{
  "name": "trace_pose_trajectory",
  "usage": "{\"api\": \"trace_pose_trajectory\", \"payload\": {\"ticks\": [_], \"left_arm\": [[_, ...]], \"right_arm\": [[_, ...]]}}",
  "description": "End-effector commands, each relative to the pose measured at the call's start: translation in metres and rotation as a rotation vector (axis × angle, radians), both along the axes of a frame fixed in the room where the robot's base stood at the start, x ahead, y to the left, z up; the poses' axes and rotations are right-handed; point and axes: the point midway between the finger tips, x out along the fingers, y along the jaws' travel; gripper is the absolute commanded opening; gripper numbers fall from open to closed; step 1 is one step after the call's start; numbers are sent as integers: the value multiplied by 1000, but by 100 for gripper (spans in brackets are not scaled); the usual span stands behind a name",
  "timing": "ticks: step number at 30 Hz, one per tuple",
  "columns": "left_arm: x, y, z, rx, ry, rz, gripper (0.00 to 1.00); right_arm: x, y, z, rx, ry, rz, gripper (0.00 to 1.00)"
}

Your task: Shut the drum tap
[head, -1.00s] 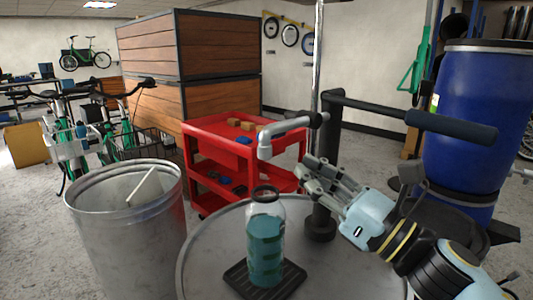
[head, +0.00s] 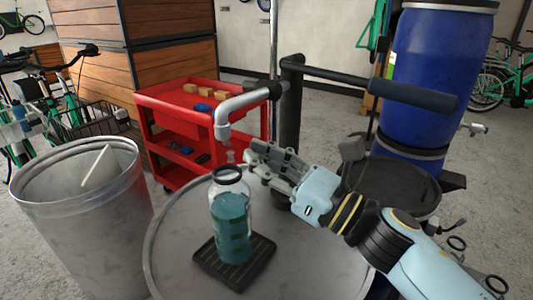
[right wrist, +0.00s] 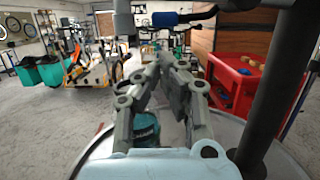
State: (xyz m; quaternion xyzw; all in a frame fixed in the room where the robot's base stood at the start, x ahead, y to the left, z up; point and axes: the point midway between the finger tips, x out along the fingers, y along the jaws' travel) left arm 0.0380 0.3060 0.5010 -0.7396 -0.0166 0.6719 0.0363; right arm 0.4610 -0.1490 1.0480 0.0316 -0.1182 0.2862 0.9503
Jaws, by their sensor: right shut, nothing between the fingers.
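A silver tap (head: 475,129) sticks out at the lower right of the blue drum (head: 440,75); whether it is open is too small to tell. On the grey drum top (head: 180,262) stands a black post with a bar handle (head: 412,94) and a grey spout (head: 232,103). The spout ends above a clear bottle (head: 232,222) of teal liquid, upright on a black tray (head: 207,257). My right gripper (head: 256,152) is shut and empty, right of the spout tip and above the bottle's right side. It also fills the right wrist view (right wrist: 160,68). My left gripper is not in view.
A metal bin (head: 75,195) with a white sheet inside stands at the left. A red cart (head: 165,105) with small boxes is behind the grey drum. Wooden crates (head: 165,65) stand behind that. The black post (head: 289,120) is close behind my right gripper.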

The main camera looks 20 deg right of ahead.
Motion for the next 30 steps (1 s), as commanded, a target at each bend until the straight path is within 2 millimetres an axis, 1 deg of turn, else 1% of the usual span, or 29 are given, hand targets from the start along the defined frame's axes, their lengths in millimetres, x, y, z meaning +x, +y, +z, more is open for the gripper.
{"api": "trace_pose_trajectory", "payload": {"ticks": [1,4,9,12,16,24,26,30], "left_arm": [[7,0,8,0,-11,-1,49],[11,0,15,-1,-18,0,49],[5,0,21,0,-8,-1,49],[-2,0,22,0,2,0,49],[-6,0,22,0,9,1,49],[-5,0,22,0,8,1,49],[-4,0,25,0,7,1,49],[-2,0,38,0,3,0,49]], "right_arm": [[9,6,8,5,-2,1,0],[23,16,11,3,-1,1,0],[42,28,15,3,-1,1,0],[47,32,16,2,0,1,0],[50,34,15,1,0,1,0],[50,34,16,2,1,2,0],[49,35,18,14,10,1,0],[46,39,29,85,55,2,0]]}}
